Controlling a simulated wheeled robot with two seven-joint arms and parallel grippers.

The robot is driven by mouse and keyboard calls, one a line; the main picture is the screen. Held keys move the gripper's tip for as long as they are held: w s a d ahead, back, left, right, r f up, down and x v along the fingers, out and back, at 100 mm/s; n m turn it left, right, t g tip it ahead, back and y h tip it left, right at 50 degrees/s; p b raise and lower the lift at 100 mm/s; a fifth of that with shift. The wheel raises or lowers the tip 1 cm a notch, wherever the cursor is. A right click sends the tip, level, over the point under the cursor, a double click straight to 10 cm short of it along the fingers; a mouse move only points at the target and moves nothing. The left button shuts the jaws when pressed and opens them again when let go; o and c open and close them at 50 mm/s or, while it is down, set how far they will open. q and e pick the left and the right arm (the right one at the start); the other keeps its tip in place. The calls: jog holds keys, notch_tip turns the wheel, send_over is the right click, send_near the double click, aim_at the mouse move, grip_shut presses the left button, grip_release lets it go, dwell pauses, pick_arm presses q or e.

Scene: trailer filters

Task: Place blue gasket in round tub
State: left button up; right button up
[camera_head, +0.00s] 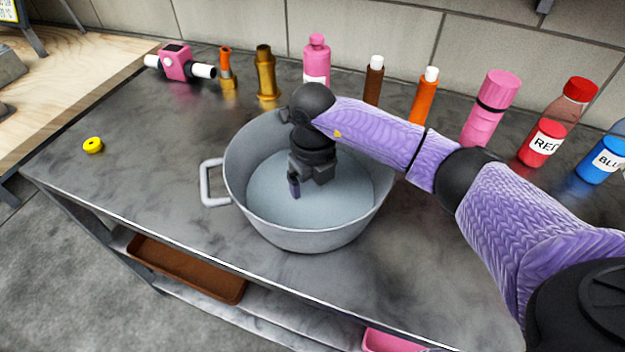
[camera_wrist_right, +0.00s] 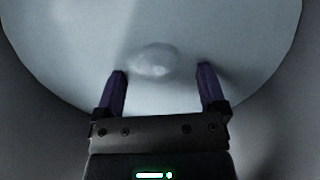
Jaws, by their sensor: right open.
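The round tub (camera_head: 312,240) is a grey metal pot with a side handle, standing on the dark counter. My right gripper (camera_head: 295,188) points down inside it, with its fingers above the floor. In the right wrist view its two purple fingers (camera_wrist_right: 161,76) are apart, with nothing clamped between them. A pale, rounded blue-grey lump (camera_wrist_right: 153,58) lies on the tub floor just beyond the fingertips. It may be the blue gasket, but its colour nearly matches the floor and I cannot tell. In the head view that spot is hidden by the gripper. My left gripper is not in view.
A yellow ring (camera_head: 93,145) lies on the counter at left. A pink device (camera_head: 176,62) and several bottles, including a red one (camera_head: 556,122) and a blue one (camera_head: 604,160), line the back. A brown tray (camera_head: 188,268) sits on the lower shelf. The counter's left part is mostly clear.

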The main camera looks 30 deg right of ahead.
aim_at(313, 186)
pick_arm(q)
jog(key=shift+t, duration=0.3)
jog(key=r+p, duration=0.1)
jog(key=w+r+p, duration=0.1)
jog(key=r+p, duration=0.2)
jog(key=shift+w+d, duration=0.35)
pick_arm(e)
notch_tip(313, 186, up, 12)
jog(key=shift+r, duration=0.15)
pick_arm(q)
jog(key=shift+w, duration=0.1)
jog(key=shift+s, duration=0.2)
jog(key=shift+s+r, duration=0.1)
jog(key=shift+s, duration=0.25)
